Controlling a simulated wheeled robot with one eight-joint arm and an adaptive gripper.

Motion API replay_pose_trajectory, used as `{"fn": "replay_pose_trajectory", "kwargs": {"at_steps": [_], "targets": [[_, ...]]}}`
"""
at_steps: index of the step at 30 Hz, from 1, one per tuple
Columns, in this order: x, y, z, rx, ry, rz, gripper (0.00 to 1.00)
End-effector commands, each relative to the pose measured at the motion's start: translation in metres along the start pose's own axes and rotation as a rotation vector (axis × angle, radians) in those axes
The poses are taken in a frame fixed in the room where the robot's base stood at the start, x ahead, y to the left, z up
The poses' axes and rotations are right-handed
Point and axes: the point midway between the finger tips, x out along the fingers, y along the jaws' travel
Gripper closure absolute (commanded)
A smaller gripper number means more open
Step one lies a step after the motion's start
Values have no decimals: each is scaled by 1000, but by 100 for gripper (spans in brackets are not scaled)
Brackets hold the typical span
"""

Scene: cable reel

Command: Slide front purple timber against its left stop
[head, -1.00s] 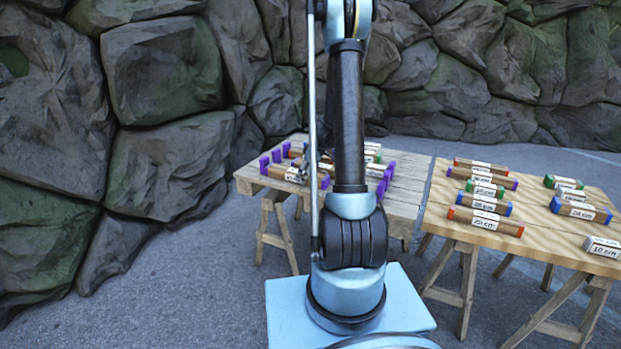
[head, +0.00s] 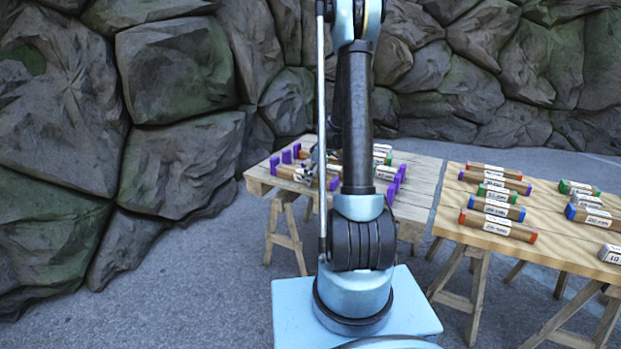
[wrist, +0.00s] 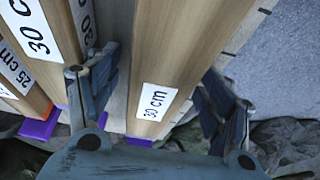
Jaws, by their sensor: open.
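The front purple timber (head: 288,173) lies along the front edge of the far table, partly hidden by my arm. Its bare wood and "30 cm" label (wrist: 157,101) fill the middle of the wrist view. A purple left stop (wrist: 138,142) shows at its lower end there; whether they touch I cannot tell. My gripper (wrist: 158,85) is open, with one finger on each side of this timber. The left finger is close to its side; a gap shows by the right one. In the head view my gripper (head: 314,165) is small and low over the timber.
Other labelled timbers (wrist: 40,45) lie close on the left in the wrist view. Purple stops (head: 286,157) line the left of the table (head: 412,208). A second table (head: 560,256) on the right holds several labelled timbers. Rock walls stand behind and left.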

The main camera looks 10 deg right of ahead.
Motion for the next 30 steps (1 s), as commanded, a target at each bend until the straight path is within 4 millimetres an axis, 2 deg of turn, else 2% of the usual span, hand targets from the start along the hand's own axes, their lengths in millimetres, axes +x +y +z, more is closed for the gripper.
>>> {"fn": "replay_pose_trajectory", "kwargs": {"at_steps": [5,24,30], "targets": [[-10,0,0,1,0,1,27],[-98,1,0,1,0,-1,27],[-114,1,-1,1,0,-1,27]]}}
